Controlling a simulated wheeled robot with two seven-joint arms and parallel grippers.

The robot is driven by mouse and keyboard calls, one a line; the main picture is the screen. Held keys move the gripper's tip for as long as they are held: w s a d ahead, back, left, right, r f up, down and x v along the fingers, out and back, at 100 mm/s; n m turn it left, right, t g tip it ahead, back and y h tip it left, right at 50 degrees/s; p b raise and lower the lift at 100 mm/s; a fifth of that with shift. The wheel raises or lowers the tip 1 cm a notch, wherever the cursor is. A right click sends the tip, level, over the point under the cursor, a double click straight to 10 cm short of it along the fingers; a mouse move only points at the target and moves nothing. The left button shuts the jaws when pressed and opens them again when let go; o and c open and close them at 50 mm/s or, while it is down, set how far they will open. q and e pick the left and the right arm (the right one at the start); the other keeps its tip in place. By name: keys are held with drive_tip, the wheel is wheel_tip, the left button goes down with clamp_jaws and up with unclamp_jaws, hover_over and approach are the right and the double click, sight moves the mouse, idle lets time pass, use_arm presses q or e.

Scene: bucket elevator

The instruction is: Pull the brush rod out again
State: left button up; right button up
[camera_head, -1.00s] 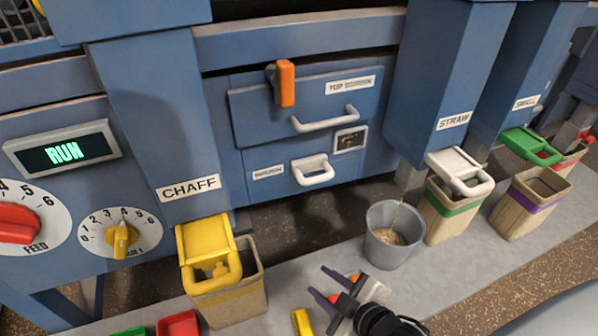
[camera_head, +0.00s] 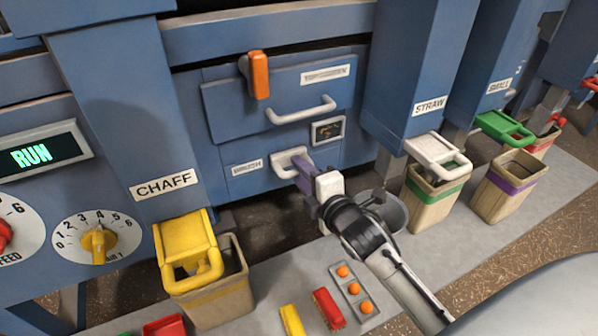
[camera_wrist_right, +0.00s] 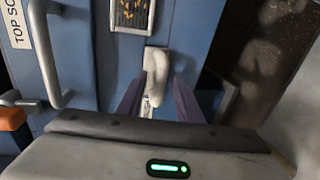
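The white brush handle (camera_head: 286,163) sits on the blue machine front beside the BRUSH label (camera_head: 247,167). Its rod is hidden behind the front. My right gripper (camera_head: 304,172) reaches the handle from the lower right and partly covers it. In the right wrist view the white handle (camera_wrist_right: 156,68) lies between the two purple fingers of my right gripper (camera_wrist_right: 158,85). The fingers stand apart on either side of it, and small gaps show, so the gripper looks open. My left gripper is not in view.
A drawer handle (camera_head: 300,110) and an orange lever (camera_head: 259,75) are above. A grey bucket (camera_head: 393,212) stands behind my right wrist. The yellow chaff gate (camera_head: 187,250) and its bin (camera_head: 222,290) are at left.

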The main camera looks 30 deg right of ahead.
drive_tip(key=shift+w+f, duration=0.15)
drive_tip(key=shift+w, duration=0.45)
clamp_jaws()
drive_tip(key=shift+s, duration=0.1)
